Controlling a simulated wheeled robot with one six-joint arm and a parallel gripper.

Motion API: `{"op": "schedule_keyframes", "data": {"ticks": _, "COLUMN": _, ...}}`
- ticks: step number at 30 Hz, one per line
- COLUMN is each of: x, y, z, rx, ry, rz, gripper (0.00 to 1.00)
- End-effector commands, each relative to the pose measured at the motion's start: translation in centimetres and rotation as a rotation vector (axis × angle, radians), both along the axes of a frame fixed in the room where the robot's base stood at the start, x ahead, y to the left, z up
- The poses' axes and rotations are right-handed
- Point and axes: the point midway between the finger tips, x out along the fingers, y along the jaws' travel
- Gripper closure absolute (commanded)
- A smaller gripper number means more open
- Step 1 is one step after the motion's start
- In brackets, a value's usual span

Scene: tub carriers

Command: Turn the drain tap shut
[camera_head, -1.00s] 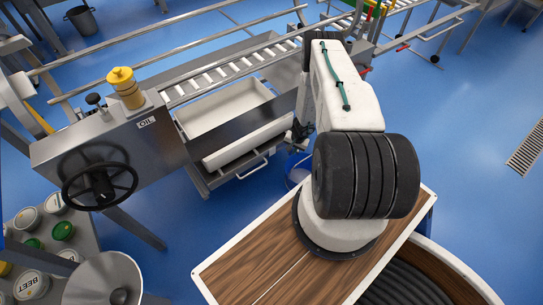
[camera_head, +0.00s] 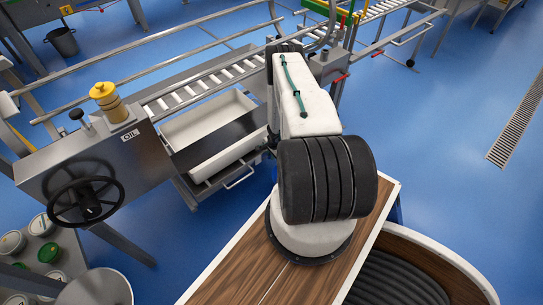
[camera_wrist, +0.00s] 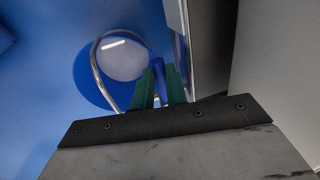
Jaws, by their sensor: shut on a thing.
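In the wrist view my gripper (camera_wrist: 161,80) has its two green fingers shut on a slim blue handle (camera_wrist: 157,69), which looks like the lever of the drain tap. The handle stands up between the fingertips, close beside a grey metal wall (camera_wrist: 205,60). The tap's body and pipe are hidden, so I cannot tell how far it is turned. In the head view my arm hides the gripper and the tap.
A blue bucket (camera_wrist: 88,75) with a metal hoop and pale inside is below the fingers. In the head view, a white tub (camera_head: 210,121) sits under the roller conveyor (camera_head: 205,82). A steel oil box (camera_head: 125,158) with a black handwheel (camera_head: 87,200) stands left.

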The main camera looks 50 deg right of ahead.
Motion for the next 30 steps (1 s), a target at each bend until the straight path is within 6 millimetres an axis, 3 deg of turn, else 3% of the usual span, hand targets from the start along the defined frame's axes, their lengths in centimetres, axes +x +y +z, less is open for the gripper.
{"op": "schedule_keyframes", "data": {"ticks": 12, "x": 0.15, "y": 0.00, "z": 0.03, "rx": -0.002, "ry": -0.001, "rz": -0.007, "gripper": 1.00}}
{"op": "schedule_keyframes", "data": {"ticks": 13, "x": 0.16, "y": 0.00, "z": 0.03, "rx": -0.002, "ry": -0.001, "rz": -0.007, "gripper": 0.80}}
{"op": "schedule_keyframes", "data": {"ticks": 15, "x": 0.15, "y": 0.00, "z": 0.03, "rx": -0.002, "ry": -0.001, "rz": -0.006, "gripper": 0.64}}
{"op": "schedule_keyframes", "data": {"ticks": 24, "x": 0.01, "y": 0.04, "z": 0.03, "rx": -0.001, "ry": -0.001, "rz": 0.015, "gripper": 0.64}}
{"op": "schedule_keyframes", "data": {"ticks": 30, "x": -0.74, "y": 0.31, "z": 0.03, "rx": 0.000, "ry": -0.001, "rz": 0.163, "gripper": 0.64}}
